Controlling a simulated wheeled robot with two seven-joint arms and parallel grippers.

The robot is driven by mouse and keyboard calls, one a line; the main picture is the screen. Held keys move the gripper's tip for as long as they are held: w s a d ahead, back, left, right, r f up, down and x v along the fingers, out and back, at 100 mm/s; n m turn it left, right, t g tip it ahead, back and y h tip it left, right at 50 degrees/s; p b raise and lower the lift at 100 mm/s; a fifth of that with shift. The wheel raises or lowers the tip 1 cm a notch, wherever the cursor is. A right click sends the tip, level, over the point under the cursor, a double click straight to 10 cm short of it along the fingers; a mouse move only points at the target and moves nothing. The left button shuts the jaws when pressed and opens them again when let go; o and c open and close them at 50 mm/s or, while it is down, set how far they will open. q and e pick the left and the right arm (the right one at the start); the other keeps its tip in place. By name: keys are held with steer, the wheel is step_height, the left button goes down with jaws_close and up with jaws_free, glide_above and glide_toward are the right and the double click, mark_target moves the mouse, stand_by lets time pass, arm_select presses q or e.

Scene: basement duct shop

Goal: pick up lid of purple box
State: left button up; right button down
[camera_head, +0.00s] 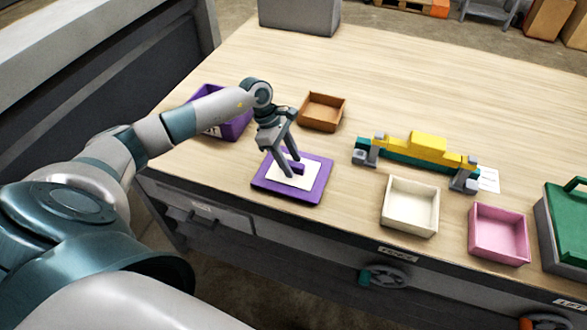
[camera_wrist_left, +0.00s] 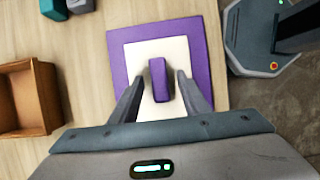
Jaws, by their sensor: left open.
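The purple lid (camera_head: 316,186) lies flat on the table near its front edge, with a white panel and a raised purple handle on top. In the left wrist view the lid (camera_wrist_left: 200,42) shows with its handle (camera_wrist_left: 159,80) between the fingers. My left gripper (camera_head: 292,168) is open over the lid, its fingers on either side of the handle, with a gap visible on each side. The left gripper also shows in the wrist view (camera_wrist_left: 157,92). The purple box (camera_head: 236,125) stands behind my left forearm, partly hidden by it. My right gripper is not in view.
A brown box (camera_head: 321,112) stands behind the lid. A cream box (camera_head: 410,207), a pink box (camera_head: 499,235) and a yellow-and-green fixture (camera_head: 428,145) stand to the right. A green-lidded case (camera_head: 569,220) is at the right edge. The table's back half is mostly clear.

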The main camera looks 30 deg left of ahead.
arm_select(q)
steer(key=shift+f, duration=0.3)
jaws_close()
steer(key=shift+r, duration=0.1)
